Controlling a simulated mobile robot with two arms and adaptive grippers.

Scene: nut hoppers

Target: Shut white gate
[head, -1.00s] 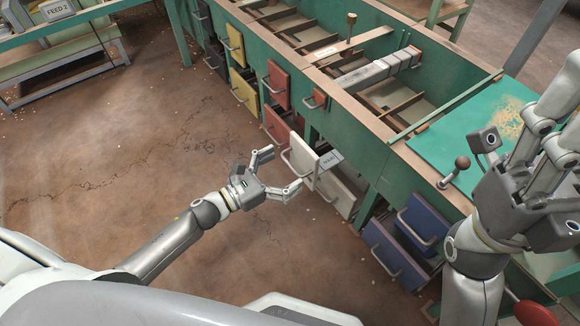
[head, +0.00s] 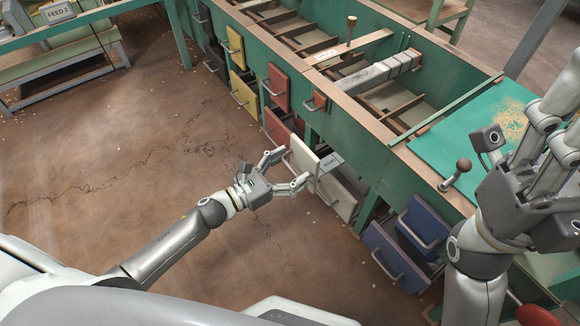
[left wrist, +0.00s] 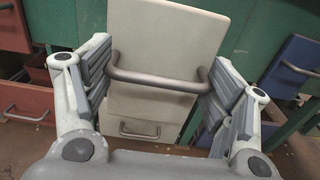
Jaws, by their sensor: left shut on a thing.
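The upper white gate (head: 304,157) sticks out from the green bench side, its pale panel upright, with a label on its top behind the front. It fills the middle of the left wrist view (left wrist: 165,35), with its grey bar handle (left wrist: 155,80) across it. My left gripper (head: 291,169) is at this gate's front, its fingers closed against the two ends of the handle. A second white front (head: 338,197) is below. My right gripper (head: 565,125) is raised at the right edge, away from the gate; its fingers are partly cut off.
Red (head: 278,88) and yellow (head: 235,47) fronts are further along the bench. Blue drawers (head: 395,257) stand out to the right of the white ones. A lever with a round knob (head: 463,165) stands on the green top.

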